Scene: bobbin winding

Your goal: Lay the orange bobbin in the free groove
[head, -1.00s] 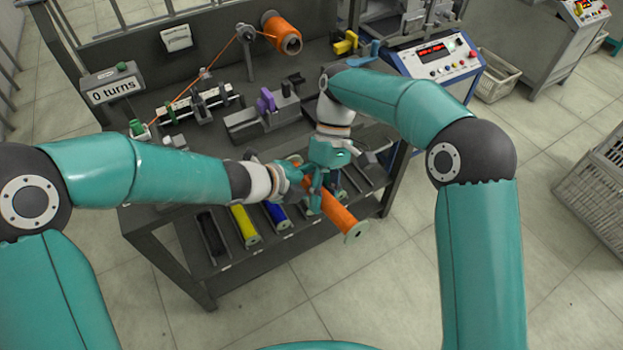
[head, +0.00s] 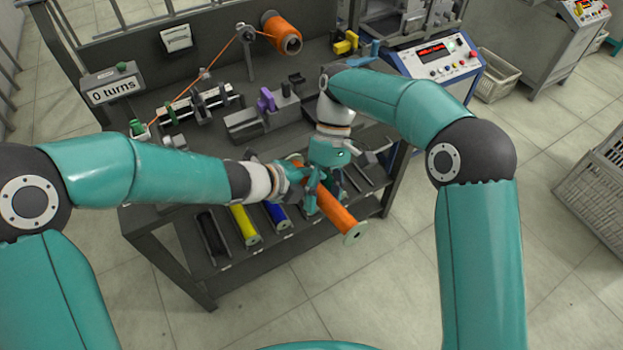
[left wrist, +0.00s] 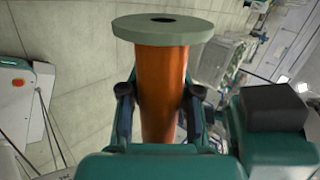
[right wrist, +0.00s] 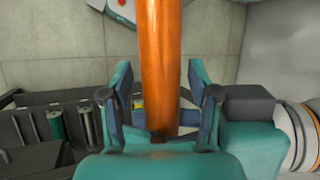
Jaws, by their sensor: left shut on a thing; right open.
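The orange bobbin (head: 339,212) is held in the air in front of the bench, tilted, with a pale green flange at its near end. My left gripper (head: 296,181) is shut on the bobbin; its fingers flank the orange winding below the flange in the left wrist view (left wrist: 160,95). My right gripper (head: 318,187) is open around the bobbin, with gaps on both sides in the right wrist view (right wrist: 160,85). The grooves are on the lower shelf. The leftmost groove (head: 212,237) is dark and looks free. My arms and the bobbin partly hide the grooves on the right.
A yellow bobbin (head: 244,225) and a blue bobbin (head: 277,216) lie in neighbouring grooves. The winding machine (head: 200,104) and a clamp block (head: 262,115) stand on the bench top above. The floor before the bench is clear.

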